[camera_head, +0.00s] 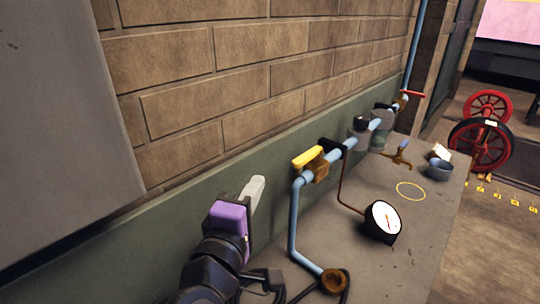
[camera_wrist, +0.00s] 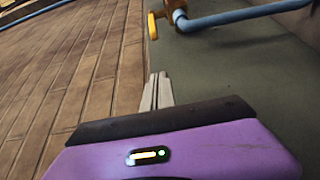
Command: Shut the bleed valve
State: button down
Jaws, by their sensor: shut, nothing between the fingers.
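A blue pipe (camera_head: 294,225) runs along the wall and carries several valves. The nearest has a brass body (camera_head: 319,171) and a yellow lever (camera_head: 307,157); the lever also shows in the wrist view (camera_wrist: 153,27). A black handle (camera_head: 331,144) sits just beyond it. Farther off are a brass tap with a blue lever (camera_head: 403,145) and a red lever (camera_head: 412,93). I cannot tell by any label which is the bleed valve. My gripper (camera_head: 258,184) is shut and empty, left of the yellow lever and apart from it. Its closed fingers show in the wrist view (camera_wrist: 159,80).
A round gauge (camera_head: 383,219) stands on the bench (camera_head: 345,255), joined by a thin copper tube. A brass fitting (camera_head: 334,281) ends the pipe near the front. The brick wall (camera_head: 240,85) is close on the left.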

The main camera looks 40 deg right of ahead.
aim_at(308, 161)
jog(key=shift+w, duration=0.2)
jog(key=shift+w, duration=0.1)
jog(key=w+d+p, duration=0.2)
jog(key=d+p, duration=0.2)
jog(key=d, duration=0.5)
dwell(0.4)
jog(key=shift+w+d, duration=0.1)
